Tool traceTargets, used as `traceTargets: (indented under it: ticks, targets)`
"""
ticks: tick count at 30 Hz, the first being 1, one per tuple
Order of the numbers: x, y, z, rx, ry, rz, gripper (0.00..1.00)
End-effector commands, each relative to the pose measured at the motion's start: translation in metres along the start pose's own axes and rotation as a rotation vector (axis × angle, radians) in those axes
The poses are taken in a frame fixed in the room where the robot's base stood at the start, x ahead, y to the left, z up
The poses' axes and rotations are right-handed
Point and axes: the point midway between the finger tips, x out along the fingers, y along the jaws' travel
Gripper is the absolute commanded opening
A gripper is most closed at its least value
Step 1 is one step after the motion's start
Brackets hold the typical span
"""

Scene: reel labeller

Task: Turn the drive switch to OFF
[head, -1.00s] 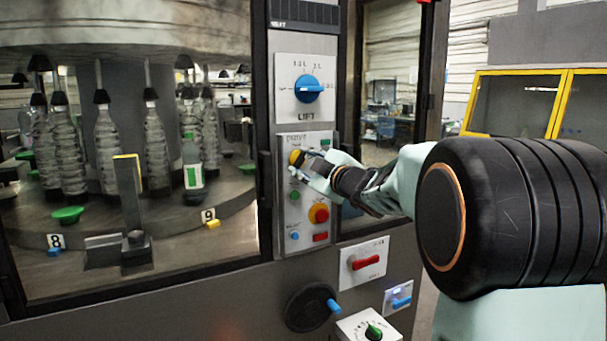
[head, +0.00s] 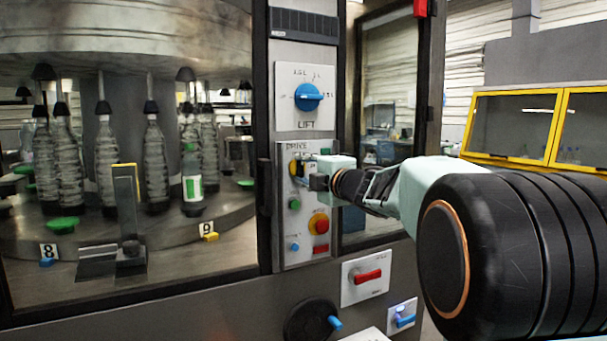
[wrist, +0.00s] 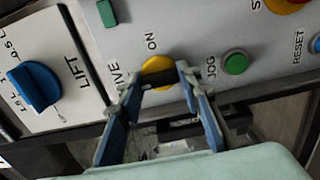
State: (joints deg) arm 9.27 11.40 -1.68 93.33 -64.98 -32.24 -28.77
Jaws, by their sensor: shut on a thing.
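The drive switch (head: 293,169) is a yellow round knob near the top of the grey control panel (head: 306,262). In the wrist view the yellow knob (wrist: 157,68) sits beside the ON and partly hidden DRIVE labels. My gripper (wrist: 160,84) has a fingertip on either side of the knob and is shut on it, with a dark bar between the tips. In the head view my gripper (head: 311,172) reaches the knob from the right and covers part of it. The fingers hide which way the knob points.
A blue LIFT knob (head: 308,97) is above. Below the drive switch are a green JOG button (head: 294,204), a red emergency knob (head: 319,223) and a blue reset button (head: 294,247). A red switch (head: 367,276) is lower right. A glass door with bottles is left.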

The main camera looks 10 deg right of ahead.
Motion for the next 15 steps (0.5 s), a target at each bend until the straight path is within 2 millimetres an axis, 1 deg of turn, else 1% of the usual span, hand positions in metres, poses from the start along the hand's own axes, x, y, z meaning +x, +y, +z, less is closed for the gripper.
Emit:
traceTargets:
  ticks: [13,14,15]
  targets:
    - [0.0,-0.0005,0.0,-0.013,0.0,-0.001,0.08]
    - [0.0,-0.0005,0.0,-0.013,0.0,-0.001,0.33]
    - [0.0,-0.0004,0.0,-0.013,0.0,-0.001,0.38]
